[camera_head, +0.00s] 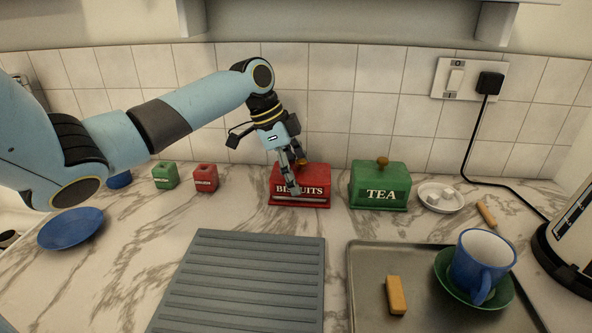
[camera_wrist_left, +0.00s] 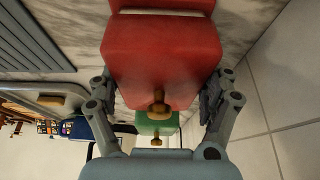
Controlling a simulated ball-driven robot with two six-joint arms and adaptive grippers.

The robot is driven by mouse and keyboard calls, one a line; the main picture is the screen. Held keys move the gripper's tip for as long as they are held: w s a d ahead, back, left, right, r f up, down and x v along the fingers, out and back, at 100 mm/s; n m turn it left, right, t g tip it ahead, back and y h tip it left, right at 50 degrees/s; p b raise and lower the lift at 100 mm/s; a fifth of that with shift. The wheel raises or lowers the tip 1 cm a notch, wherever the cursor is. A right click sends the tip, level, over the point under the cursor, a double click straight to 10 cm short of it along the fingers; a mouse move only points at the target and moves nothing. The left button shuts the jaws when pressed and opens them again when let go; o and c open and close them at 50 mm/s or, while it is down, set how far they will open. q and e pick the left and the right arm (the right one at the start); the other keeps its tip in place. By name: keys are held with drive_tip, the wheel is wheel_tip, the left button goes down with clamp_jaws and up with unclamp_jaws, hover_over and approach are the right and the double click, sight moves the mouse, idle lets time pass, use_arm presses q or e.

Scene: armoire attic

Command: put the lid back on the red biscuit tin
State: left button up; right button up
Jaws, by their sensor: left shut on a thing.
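The red biscuit tin (camera_head: 318,201), labelled BISCUITS, stands at the back of the counter. My left gripper (camera_head: 291,174) reaches down over it, and one finger crosses the front of the label. In the left wrist view the gripper's fingers (camera_wrist_left: 160,88) close on two opposite sides of the red lid (camera_wrist_left: 160,60), which has a brass knob (camera_wrist_left: 158,103). The lid appears level over the tin; whether it rests on it or hovers just above, I cannot tell. My right gripper is not in view.
A green TEA tin (camera_head: 378,176) stands close on the right. Small green (camera_head: 165,177) and red (camera_head: 205,179) boxes are on the left. A ribbed grey mat (camera_head: 240,285) and a tray (camera_head: 375,262) with a blue cup (camera_head: 482,262) lie in front. The tiled wall is close behind.

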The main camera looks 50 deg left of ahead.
use_arm(q)
drive_tip(key=shift+r, duration=0.1)
idle(0.7)
drive_tip(key=shift+p, duration=0.6)
idle(0.4)
idle(0.4)
drive_tip(key=shift+f+p, duration=0.2)
drive_tip(key=shift+p, duration=0.2)
idle(0.7)
drive_tip(key=o, duration=1.1)
drive_tip(key=shift+r, duration=0.15)
